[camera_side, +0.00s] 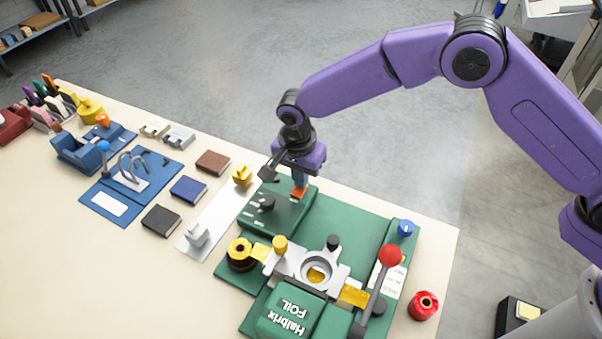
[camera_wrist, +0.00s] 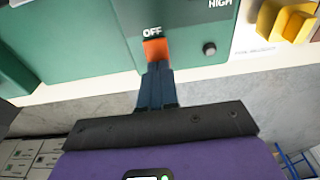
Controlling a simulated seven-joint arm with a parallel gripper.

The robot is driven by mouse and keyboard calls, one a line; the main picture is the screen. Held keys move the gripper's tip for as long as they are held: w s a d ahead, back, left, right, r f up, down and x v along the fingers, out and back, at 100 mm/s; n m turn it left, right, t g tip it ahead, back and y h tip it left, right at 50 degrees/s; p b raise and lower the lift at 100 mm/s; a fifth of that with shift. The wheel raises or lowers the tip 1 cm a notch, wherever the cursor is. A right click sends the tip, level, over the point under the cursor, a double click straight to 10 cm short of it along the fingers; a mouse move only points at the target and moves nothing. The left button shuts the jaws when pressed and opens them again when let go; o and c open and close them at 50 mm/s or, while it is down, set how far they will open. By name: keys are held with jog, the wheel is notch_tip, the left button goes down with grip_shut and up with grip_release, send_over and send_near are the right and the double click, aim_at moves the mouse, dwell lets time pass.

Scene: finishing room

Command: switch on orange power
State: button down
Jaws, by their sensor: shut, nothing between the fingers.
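The orange power switch (camera_side: 298,193) sits on top of the green control box (camera_side: 275,213) at the back of the foil press. In the wrist view the orange switch (camera_wrist: 155,49) is beside the word OFF on the green panel (camera_wrist: 85,40). My gripper (camera_side: 300,183) points down at the switch from above. In the wrist view the closed blue fingers of my gripper (camera_wrist: 157,70) meet or nearly meet the switch's near edge. They are shut and empty. I cannot tell for sure whether they touch it. The fingertips hide part of the switch.
A dark knob (camera_side: 266,202) stands on the same box, left of the switch. The green press (camera_side: 290,315) has a red-ball lever (camera_side: 389,256). A red foil roll (camera_side: 423,305) stands at right.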

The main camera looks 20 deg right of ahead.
jog(key=shift+d+f, duration=0.2)
jog(key=shift+f, duration=0.2)
jog(key=shift+s+a+r, duration=0.1)
jog(key=shift+s+a, duration=0.65)
jog(key=shift+r, duration=0.1)
notch_tip(320, 180, up, 14)
jog(key=a, duration=0.1)
jog(key=shift+s, duration=0.4)
